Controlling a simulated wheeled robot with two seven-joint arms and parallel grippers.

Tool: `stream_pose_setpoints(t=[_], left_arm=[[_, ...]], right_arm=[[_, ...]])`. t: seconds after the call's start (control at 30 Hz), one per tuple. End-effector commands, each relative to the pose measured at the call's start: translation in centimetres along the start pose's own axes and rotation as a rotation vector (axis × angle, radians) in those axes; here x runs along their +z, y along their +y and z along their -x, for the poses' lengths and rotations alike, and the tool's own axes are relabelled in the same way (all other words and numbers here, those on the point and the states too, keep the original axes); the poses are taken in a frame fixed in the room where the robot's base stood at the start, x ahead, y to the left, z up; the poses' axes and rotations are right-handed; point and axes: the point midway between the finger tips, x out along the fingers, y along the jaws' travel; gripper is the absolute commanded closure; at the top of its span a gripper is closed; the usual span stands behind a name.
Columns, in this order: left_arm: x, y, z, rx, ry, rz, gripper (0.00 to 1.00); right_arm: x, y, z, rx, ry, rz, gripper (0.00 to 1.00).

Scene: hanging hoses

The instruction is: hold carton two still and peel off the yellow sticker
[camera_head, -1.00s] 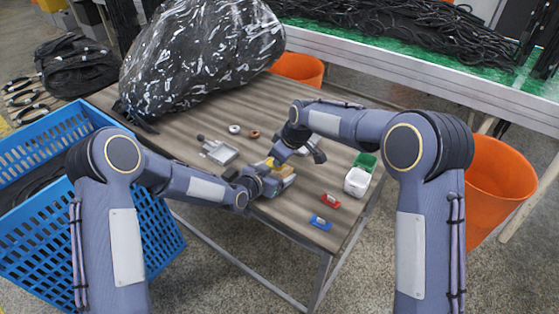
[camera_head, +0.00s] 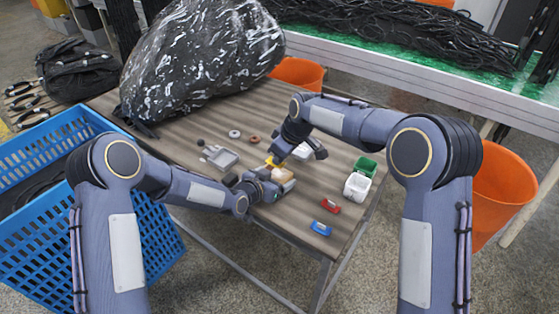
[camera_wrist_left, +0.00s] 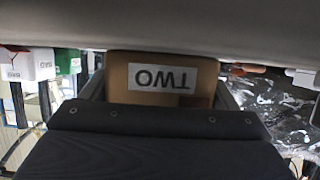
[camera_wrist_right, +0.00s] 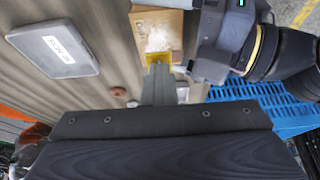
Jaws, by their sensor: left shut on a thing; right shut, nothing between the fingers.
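Carton two (camera_head: 284,176) is a small tan box above the near part of the wooden table; its white TWO label (camera_wrist_left: 160,77) faces the left wrist camera, upside down. My left gripper (camera_head: 265,188) is shut on the carton from the left. The yellow sticker (camera_wrist_right: 158,59) is at the carton's edge in the right wrist view, and shows as a yellow patch (camera_head: 271,161) in the head view. My right gripper (camera_wrist_right: 157,82) is shut with its fingertips close beside the sticker. I cannot tell whether they touch it.
A lidded, labelled box (camera_wrist_right: 55,48) lies beside the right gripper. A big black bag (camera_head: 205,55) fills the back.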

Motion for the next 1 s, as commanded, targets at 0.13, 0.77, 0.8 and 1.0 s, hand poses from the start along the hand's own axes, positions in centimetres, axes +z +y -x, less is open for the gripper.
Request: stream_pose_setpoints(t=[0.13, 0.77, 0.8, 1.0], left_arm=[[0.0, 0.0, 0.0, 0.0, 0.0, 0.0, 0.4], [0.0, 0.0, 0.0, 0.0, 0.001, 0.0, 0.4], [0.0, 0.0, 0.0, 0.0, 0.001, 0.0, 0.4], [0.0, 0.0, 0.0, 0.0, 0.001, 0.0, 0.03]], right_arm=[[-0.4, 0.0, 0.9, 0.001, 0.002, 0.001, 1.0], [-1.4, 0.0, 3.3, 0.0, 0.0, 0.0, 1.0], [-1.4, 0.0, 3.3, 0.0, 0.0, 0.0, 1.0], [-1.4, 0.0, 3.3, 0.0, 0.0, 0.0, 1.0]])
